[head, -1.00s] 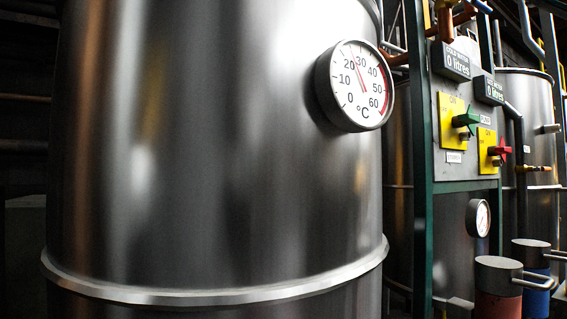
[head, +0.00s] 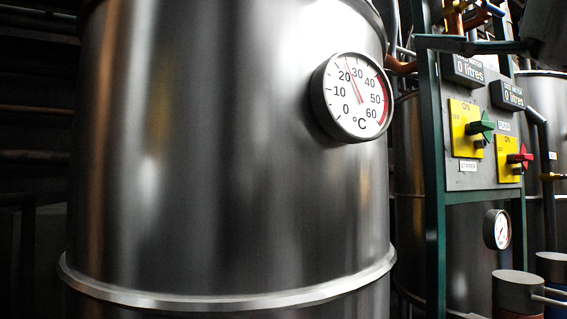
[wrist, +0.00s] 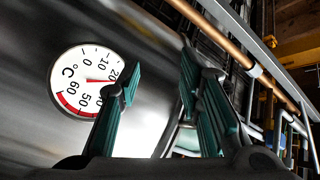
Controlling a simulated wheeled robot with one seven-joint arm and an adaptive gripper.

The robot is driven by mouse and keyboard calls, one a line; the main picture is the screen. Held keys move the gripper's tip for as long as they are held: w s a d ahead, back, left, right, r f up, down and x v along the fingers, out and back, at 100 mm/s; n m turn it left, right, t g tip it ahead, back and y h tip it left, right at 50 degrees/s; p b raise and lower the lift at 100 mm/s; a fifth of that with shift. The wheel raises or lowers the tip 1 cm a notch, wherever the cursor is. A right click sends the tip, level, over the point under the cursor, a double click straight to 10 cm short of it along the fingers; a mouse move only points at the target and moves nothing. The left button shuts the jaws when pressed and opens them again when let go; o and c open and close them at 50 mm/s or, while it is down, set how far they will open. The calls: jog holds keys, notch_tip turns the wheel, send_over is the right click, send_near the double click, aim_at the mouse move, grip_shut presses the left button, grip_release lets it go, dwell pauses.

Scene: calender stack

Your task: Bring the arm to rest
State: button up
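My gripper (wrist: 159,76) shows in the wrist view with its two teal-padded fingers apart and nothing between them. In the head view a dark part of what looks like my arm reaches in at the top right, in front of the panel frame. A large steel tank (head: 230,170) fills the left and middle of the head view. Its round dial thermometer (head: 352,97) reads about 25 °C. The thermometer also shows in the wrist view (wrist: 84,82), turned and partly behind the left finger.
Right of the tank stands a green-framed panel (head: 436,220) with a green-handled switch (head: 481,127), a red-handled switch (head: 518,157) and two litre meters. A smaller gauge (head: 497,229) and grey-topped cylinders (head: 518,290) sit below. A copper pipe (wrist: 215,32) crosses the wrist view.

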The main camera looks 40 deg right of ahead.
jog(key=w+a+f+n+g+h, duration=0.1)
jog(key=w+a+f+g+h, duration=0.35)
jog(key=f, duration=0.75)
jog(key=w+a+f+g+h, duration=0.2)
jog(key=w+a+f, duration=0.3)
jog(key=a+f, duration=0.45)
jog(key=s+d+f+n+g+h, duration=0.1)
jog(key=s+d+f+g+h, duration=0.2)
jog(key=f, duration=1.1)
jog(key=s+f+n+g+h, duration=0.1)
jog(key=s+f+g+h, duration=0.3)
jog(key=f, duration=1)
notch_tip(320, 180, up, 38)
jog(key=t+y+p, duration=0.1)
jog(key=t+p, duration=0.2)
jog(key=p, duration=3.3)
jog(key=shift+w+d+y, duration=0.15)
jog(key=shift+y, duration=0.1)
